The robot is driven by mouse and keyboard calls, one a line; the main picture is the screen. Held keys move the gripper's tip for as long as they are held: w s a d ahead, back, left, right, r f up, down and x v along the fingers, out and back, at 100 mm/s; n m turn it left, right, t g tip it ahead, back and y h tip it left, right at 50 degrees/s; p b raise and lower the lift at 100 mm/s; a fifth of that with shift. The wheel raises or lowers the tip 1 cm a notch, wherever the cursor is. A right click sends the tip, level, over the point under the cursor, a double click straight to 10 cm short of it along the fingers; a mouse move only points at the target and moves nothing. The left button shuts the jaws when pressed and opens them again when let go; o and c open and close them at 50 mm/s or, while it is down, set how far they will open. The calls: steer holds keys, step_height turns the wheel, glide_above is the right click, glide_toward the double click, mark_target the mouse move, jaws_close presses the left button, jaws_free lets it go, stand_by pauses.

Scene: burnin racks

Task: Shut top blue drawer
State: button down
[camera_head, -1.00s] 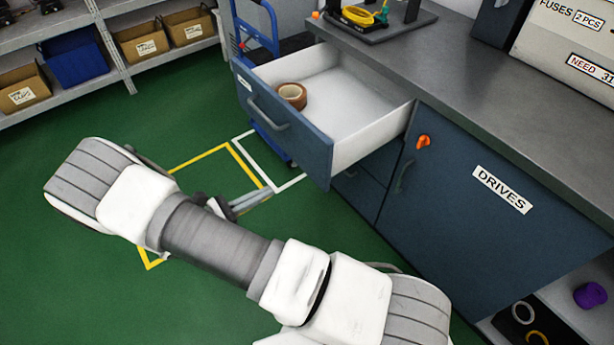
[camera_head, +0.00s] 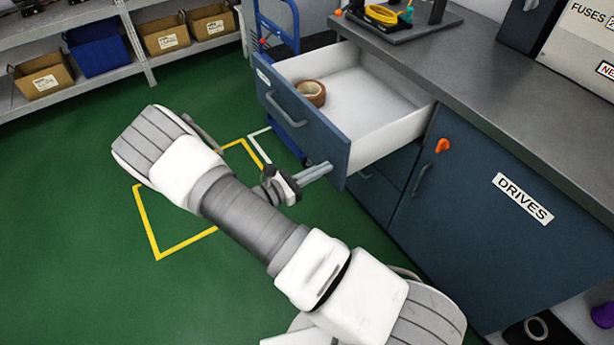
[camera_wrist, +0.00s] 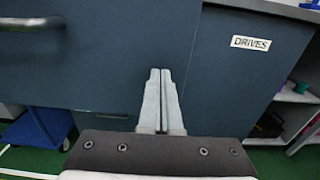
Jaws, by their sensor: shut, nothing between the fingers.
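The top blue drawer (camera_head: 309,123) stands pulled out of the blue cabinet in the head view, with a brown tape roll (camera_head: 311,92) inside on its white floor. Its grey bar handle (camera_head: 284,108) is on the front; a handle also shows at the upper left of the wrist view (camera_wrist: 30,23). My gripper (camera_head: 328,168) is shut and empty, just in front of the drawer front near its lower right end. In the wrist view the closed fingers (camera_wrist: 160,72) point at the blue front; I cannot tell whether they touch it.
A cabinet door labelled DRIVES (camera_head: 480,220) with an orange latch (camera_head: 442,145) is right of the drawer. A grey worktop (camera_head: 480,85) lies above. A blue trolley (camera_head: 276,30) stands behind the drawer's left end. Green floor (camera_head: 80,200) is open at left.

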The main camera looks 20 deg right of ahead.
mark_target(378, 140)
steer(key=shift+w+d, duration=0.1)
steer(key=shift+d, duration=0.2)
steer(key=b+x, duration=0.1)
steer(key=x, duration=3.1)
steer(key=shift+d+f, duration=0.1)
steer(key=shift+d, duration=0.1)
steer(key=shift+w+d, duration=0.15)
steer(key=shift+d, duration=0.1)
steer(key=shift+d+r, duration=0.1)
steer(key=shift+r, duration=0.2)
steer(key=shift+a+f, duration=0.1)
steer(key=shift+a, duration=0.25)
steer(key=p+v, duration=0.1)
steer(key=v, duration=1.3)
steer(key=shift+f+p, duration=0.15)
steer(key=shift+p, duration=0.25)
